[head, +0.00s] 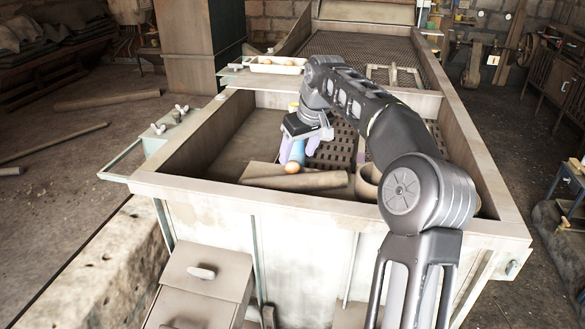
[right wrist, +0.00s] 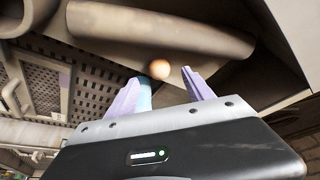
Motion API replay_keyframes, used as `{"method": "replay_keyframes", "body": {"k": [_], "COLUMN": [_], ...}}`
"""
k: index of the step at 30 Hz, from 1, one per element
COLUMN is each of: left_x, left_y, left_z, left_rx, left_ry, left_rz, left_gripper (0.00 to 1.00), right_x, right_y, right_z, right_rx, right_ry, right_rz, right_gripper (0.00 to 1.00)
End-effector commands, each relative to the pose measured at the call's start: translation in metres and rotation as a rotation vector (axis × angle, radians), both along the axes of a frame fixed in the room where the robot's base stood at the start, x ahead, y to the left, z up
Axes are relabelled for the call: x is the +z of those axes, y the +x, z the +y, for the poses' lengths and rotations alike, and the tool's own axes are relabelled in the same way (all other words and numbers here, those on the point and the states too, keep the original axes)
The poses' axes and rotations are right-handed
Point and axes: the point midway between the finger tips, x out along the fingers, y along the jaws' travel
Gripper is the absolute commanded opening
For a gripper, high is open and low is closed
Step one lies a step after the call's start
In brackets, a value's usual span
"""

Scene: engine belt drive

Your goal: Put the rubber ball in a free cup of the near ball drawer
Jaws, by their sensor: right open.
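A small orange-brown ball (head: 292,167) lies inside the large pale bin, by a thick beam; it also shows in the right wrist view (right wrist: 160,69). My right gripper (head: 299,149) is open and reaches down into the bin. In the right wrist view the ball appears just beyond its two pale purple fingertips (right wrist: 163,76), in the gap between them. A teal piece (right wrist: 145,93) shows beside the left finger in that view. A cabinet with a knobbed drawer (head: 205,272) stands at the lower front; I see no cups in it. My left gripper is out of view.
The pale bin (head: 330,205) has high walls around the gripper. The thick beam (head: 300,182) and a ring-shaped part (head: 367,183) lie near its front wall. A slotted black grid (head: 345,145) lies behind. A pale tray (head: 275,66) with small balls sits on the far rim.

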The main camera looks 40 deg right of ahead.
Motion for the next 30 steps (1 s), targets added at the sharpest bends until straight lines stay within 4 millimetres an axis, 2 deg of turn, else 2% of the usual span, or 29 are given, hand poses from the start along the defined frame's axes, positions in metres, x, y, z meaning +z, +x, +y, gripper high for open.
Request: {"method": "replay_keyframes", "body": {"k": [7, 15, 18, 30], "left_x": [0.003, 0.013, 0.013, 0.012], "left_y": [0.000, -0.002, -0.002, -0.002], "left_z": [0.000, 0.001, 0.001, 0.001], "left_rx": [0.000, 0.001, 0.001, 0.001], "left_ry": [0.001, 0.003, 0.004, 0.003], "left_rz": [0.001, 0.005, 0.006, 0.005], "left_gripper": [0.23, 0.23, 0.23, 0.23], "right_x": [-0.006, -0.042, -0.047, -0.048], "right_y": [0.002, 0.015, 0.018, 0.018], "right_z": [-0.001, -0.004, -0.004, -0.004], "right_rx": [0.000, -0.002, -0.001, -0.001], "right_ry": [0.000, 0.001, 0.000, -0.001], "right_rz": [0.003, 0.004, 0.001, 0.000], "right_gripper": [0.61, 0.61, 0.61, 0.61]}}
